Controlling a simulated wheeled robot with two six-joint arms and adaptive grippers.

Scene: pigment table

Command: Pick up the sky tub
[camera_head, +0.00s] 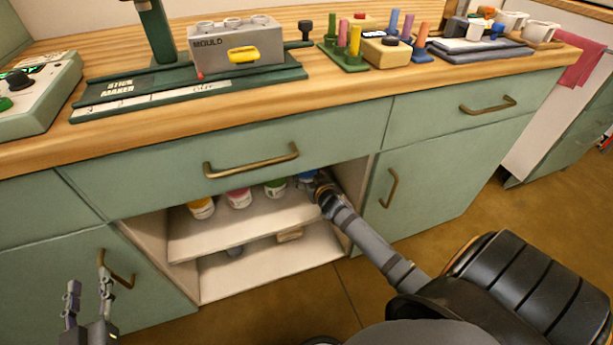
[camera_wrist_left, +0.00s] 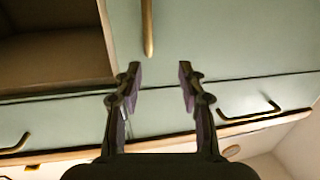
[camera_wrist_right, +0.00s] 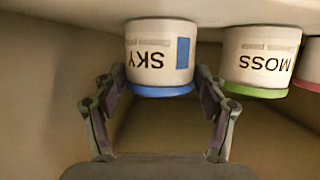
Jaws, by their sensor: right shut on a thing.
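The sky tub (camera_wrist_right: 160,55) is white with a blue lid and a "SKY" label, and shows upside down in the right wrist view. In the head view its blue top (camera_head: 306,176) shows at the right end of the cabinet's upper shelf. My right gripper (camera_wrist_right: 160,85) has its fingers on either side of the tub near its lid, shut on it; in the head view the gripper (camera_head: 318,184) reaches into the open cabinet. My left gripper (camera_wrist_left: 158,75) is open and empty; in the head view it is low at the left (camera_head: 88,282), in front of the cabinet doors.
The moss tub (camera_wrist_right: 262,58), with a green lid, stands beside the sky tub. Pink-marked (camera_head: 239,198) and yellow-marked (camera_head: 202,208) tubs stand further left on the shelf (camera_head: 215,243). A drawer with a brass handle (camera_head: 252,164) is just above. The cabinet's right wall is close to my right gripper.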

